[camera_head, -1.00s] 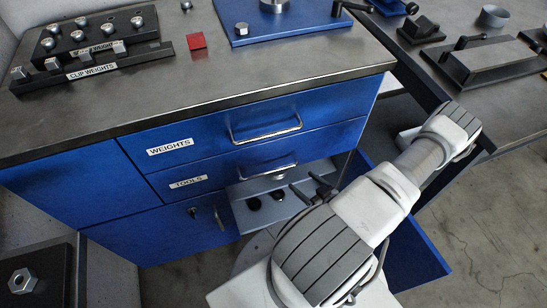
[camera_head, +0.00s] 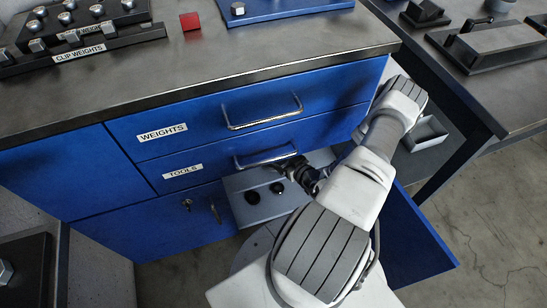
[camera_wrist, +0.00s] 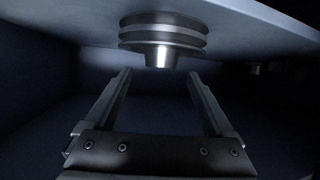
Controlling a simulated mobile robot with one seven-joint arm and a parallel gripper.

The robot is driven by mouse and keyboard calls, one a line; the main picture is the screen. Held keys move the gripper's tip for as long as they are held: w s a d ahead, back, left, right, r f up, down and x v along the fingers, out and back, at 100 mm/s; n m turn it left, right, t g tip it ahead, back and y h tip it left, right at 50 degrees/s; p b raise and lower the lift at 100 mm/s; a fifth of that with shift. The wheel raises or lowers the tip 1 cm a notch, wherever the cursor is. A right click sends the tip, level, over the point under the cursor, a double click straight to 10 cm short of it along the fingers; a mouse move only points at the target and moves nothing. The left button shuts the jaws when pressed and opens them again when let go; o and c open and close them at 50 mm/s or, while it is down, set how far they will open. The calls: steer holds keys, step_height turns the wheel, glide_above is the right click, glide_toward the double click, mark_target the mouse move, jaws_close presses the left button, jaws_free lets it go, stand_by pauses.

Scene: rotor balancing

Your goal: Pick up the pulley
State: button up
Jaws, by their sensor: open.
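The pulley (camera_wrist: 163,38), a grooved silver metal wheel with a narrower hub, shows at the top centre of the wrist view. It sits against a pale flat surface (camera_wrist: 240,17). My gripper (camera_wrist: 159,76) has its two fingers apart, with nothing between them. The pulley is beyond the fingertips, roughly centred on the gap. In the head view my dark gripper (camera_head: 300,174) is at the open compartment below the tools drawer, over the right part of a grey shelf (camera_head: 258,218). I cannot make out the pulley in the head view.
Two dark round spots (camera_head: 252,197) are on the shelf. The tools drawer front (camera_head: 220,165) and its handle are close above my gripper. An open blue door (camera_head: 415,240) stands to the right. The worktop (camera_head: 240,65) holds clip weights and a red block (camera_head: 190,21).

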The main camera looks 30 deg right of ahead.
steer(key=b+x, duration=0.1)
steer(key=x, duration=0.2)
steer(key=shift+w+f, duration=0.25)
jaws_close()
steer(key=shift+r, duration=0.1)
